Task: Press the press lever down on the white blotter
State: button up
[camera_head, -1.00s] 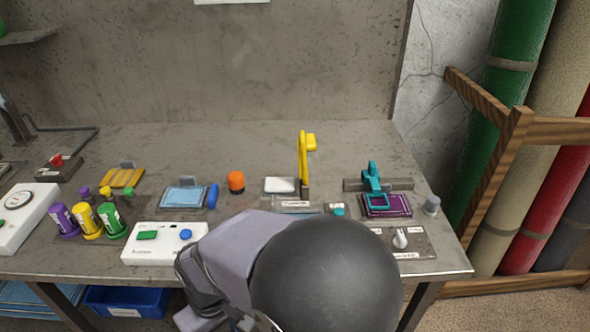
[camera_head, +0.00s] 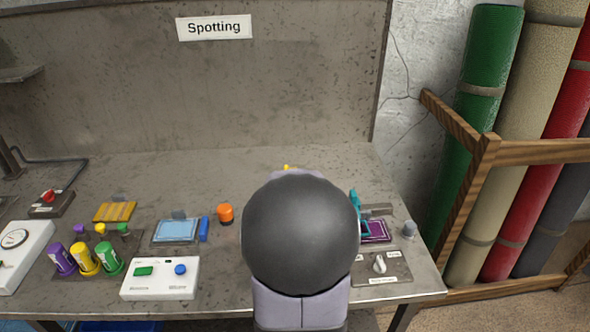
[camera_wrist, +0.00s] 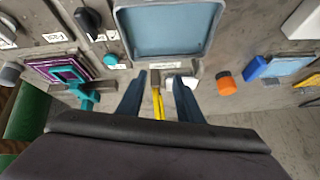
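The yellow press lever (camera_wrist: 159,105) shows in the wrist view between the two fingers of my gripper (camera_wrist: 160,76). The fingers are apart, with gaps beside the lever. The lever's lower end meets a brownish upright post, and its far part is cut off by my wrist. The white blotter (camera_wrist: 189,83) is just right of the lever, partly hidden by the right finger. In the head view my arm covers the blotter and gripper. Only a small yellow tip (camera_head: 287,167) shows above the arm. I cannot tell whether a finger touches the lever.
A grey-framed blue tray (camera_wrist: 170,30) lies close beyond the fingertips. A teal lever (camera_wrist: 88,92) over a purple pad (camera_wrist: 60,68) stands to the left in the wrist view. An orange cap (camera_wrist: 225,82) and a blue block (camera_wrist: 256,67) are to the right.

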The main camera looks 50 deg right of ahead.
jog(key=w+d+r+n+t+h+b, duration=0.1)
jog(key=d+n+t+h+b, duration=0.15)
jog(key=d+n+h, duration=0.45)
jog(key=w+d+r+n+t+h, duration=0.1)
jog(key=w+d+r+n+t, duration=0.3)
jog(key=w+d+n, duration=0.5)
jog(key=shift+w+r+n+t, duration=0.25)
jog(key=shift+w+n+t, duration=0.5)
jog(key=shift+n, duration=1.85)
jog(key=shift+c, duration=0.6)
grip_shut()
